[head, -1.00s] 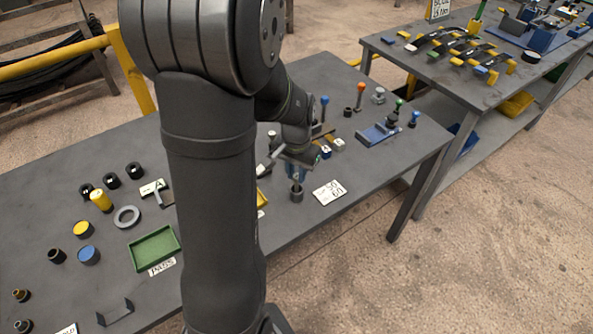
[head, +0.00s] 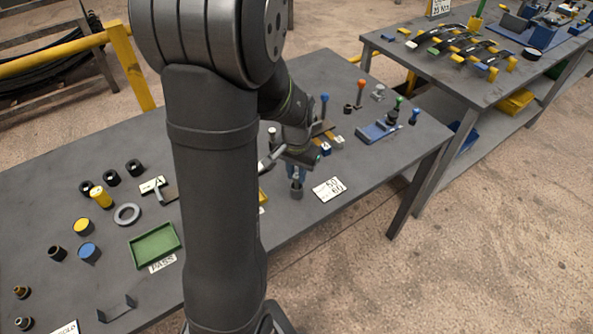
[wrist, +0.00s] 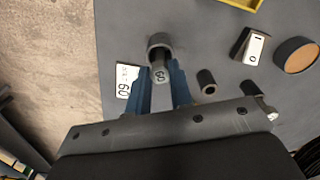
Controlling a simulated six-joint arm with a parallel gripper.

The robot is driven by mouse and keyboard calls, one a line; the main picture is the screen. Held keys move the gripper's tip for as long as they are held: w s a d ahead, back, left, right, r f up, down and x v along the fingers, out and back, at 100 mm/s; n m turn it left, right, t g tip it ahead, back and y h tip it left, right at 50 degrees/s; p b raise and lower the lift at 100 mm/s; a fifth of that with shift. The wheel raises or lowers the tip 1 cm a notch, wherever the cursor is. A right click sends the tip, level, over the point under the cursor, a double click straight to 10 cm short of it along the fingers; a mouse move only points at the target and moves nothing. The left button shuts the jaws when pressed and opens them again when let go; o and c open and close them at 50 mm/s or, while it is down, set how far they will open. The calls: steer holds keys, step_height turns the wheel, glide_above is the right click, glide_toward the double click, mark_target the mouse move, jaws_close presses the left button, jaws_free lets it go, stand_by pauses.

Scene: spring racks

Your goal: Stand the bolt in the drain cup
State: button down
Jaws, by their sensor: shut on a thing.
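The drain cup (wrist: 159,41) is a short grey round cup at the top middle of the wrist view. In the head view the cup (head: 297,193) stands on the grey table, directly below my gripper (head: 297,174). The bolt's far end overlaps the cup's mouth. I cannot tell how deep it sits inside. In the head view the fingers mostly hide the bolt.
A white card (head: 329,189) lies right of the cup. A small dark tube (wrist: 206,81) and a block with a white label (wrist: 254,47) stand nearby in the wrist view. A green tray (head: 155,246) lies to the left. The table's front edge is close to the card.

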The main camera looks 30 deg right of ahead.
steer(key=shift+f, duration=0.5)
stand_by(0.3)
steer(key=c, duration=1.2)
jaws_free()
steer(key=shift+r, duration=0.15)
step_height(320, 180, up, 17)
step_height(320, 180, down, 17)
steer(key=shift+f, duration=0.1)
steer(key=shift+r, duration=0.2)
